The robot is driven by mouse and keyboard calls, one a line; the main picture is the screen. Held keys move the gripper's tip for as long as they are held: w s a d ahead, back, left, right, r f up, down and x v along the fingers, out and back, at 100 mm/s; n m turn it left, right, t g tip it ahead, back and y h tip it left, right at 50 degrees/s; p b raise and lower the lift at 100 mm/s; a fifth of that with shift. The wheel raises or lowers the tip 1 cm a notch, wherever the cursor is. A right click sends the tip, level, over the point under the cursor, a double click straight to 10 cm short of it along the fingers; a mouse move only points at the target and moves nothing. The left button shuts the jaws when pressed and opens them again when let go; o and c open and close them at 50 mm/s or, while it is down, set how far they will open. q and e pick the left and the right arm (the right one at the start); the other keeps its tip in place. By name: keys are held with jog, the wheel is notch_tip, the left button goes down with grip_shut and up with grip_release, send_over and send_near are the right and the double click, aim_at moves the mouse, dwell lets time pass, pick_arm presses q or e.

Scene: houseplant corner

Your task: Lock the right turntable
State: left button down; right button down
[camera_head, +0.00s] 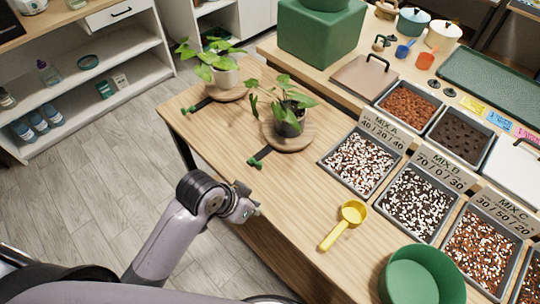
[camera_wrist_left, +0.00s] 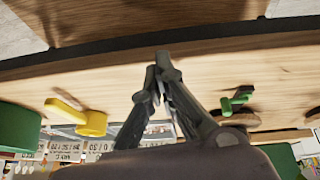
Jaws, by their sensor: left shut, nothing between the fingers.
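The right turntable (camera_head: 286,146) is a round wooden disc bearing a dark pot with a leafy plant (camera_head: 289,118). A dark strip with a green lever (camera_head: 256,161) lies at its front left. The green lever also shows in the left wrist view (camera_wrist_left: 238,99), right of the fingertips. The left turntable (camera_head: 228,95) bears a white pot with a plant and has its own green lever (camera_head: 187,110). My left gripper (camera_head: 250,211) is shut and empty at the table's front edge, apart from the right turntable's lever. My right gripper is not visible.
A yellow scoop (camera_head: 344,226) and a green pot (camera_head: 424,277) stand to the right on the wooden table. Mix trays (camera_head: 362,162) fill its right side. The tabletop between the lever and the scoop is clear.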

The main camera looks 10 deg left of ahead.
aim_at(255, 161)
pick_arm(q)
jog(key=w+d+r+m, duration=0.1)
jog(key=w, duration=0.1)
jog(key=w+d+r+m, duration=0.1)
jog(key=w+d+r, duration=0.1)
jog(key=w, duration=0.1)
jog(key=w+d+r+m+g, duration=0.1)
jog(key=w, duration=0.2)
jog(key=shift+d+r+m+h, duration=0.15)
jog(key=shift+r+m+h, duration=0.05)
jog(key=shift+m+h, duration=0.2)
jog(key=w+a+r+m+g, duration=0.1)
jog(key=w+a+r+m, duration=0.1)
jog(key=w+r, duration=0.4)
jog(key=shift+w+a+r+y, duration=0.25)
jog(key=shift+w+y, duration=0.15)
jog(key=shift+w, duration=0.15)
jog(key=shift+d, duration=0.1)
jog(key=x, duration=1)
jog(key=shift+s+p, duration=0.1)
jog(key=shift+p, duration=0.25)
jog(key=a, duration=0.1)
jog(key=s+a+p, duration=0.1)
jog(key=a, duration=0.1)
jog(key=shift+s, duration=0.25)
jog(key=shift+s+a, duration=0.25)
jog(key=shift+a, duration=0.1)
